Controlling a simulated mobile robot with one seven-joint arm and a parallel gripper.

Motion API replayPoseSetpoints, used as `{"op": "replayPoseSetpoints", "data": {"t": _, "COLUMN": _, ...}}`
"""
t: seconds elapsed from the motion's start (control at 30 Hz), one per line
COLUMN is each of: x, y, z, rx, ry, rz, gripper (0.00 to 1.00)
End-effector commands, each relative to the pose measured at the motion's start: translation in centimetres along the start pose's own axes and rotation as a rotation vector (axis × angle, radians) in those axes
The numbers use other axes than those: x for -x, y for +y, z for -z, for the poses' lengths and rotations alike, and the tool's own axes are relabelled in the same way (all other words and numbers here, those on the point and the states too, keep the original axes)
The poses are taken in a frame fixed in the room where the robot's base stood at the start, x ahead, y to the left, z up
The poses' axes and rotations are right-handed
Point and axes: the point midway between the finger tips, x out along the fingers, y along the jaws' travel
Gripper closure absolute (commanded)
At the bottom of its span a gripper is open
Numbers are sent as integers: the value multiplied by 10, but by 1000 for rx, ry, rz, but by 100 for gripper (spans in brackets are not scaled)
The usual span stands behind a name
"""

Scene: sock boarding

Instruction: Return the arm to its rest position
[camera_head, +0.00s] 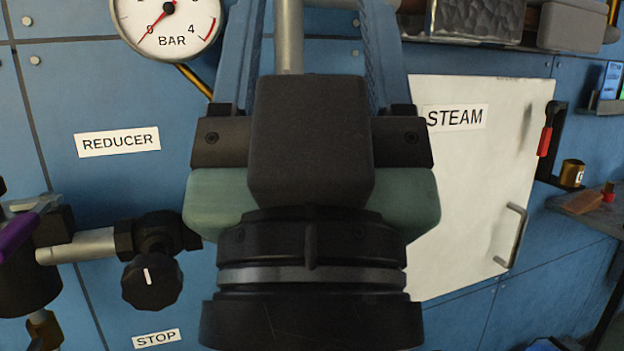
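My gripper (314,30) fills the middle of the head view, seen from behind. It has a black round wrist, a grey-green body with a dark block on it, and two bluish fingers pointing up. The fingers stand wide apart on either side. Their tips run out of the top of the frame. A grey metal rod (289,35) shows between them, with a gap on both sides; I see no finger touching it. I cannot tell how far behind the fingers it is. No held object shows.
A blue panelled wall stands behind. A pressure gauge (168,22) is upper left, above a REDUCER label (117,141). A black knob (152,281) and purple lever (22,238) are lower left. A white STEAM door (480,190) with a handle (512,236) is right, partly hidden by my gripper.

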Motion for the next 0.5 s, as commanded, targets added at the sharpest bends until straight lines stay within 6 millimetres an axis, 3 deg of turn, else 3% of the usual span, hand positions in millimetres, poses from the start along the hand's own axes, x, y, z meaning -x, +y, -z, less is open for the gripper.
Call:
{"op": "replayPoseSetpoints", "data": {"t": 0.03, "x": -18, "y": 0, "z": 17, "rx": -1, "ry": 0, "rz": 0, "gripper": 36}}
{"op": "replayPoseSetpoints", "data": {"t": 0.5, "x": -121, "y": 0, "z": 113, "rx": -4, "ry": -2, "rz": 2, "gripper": 36}}
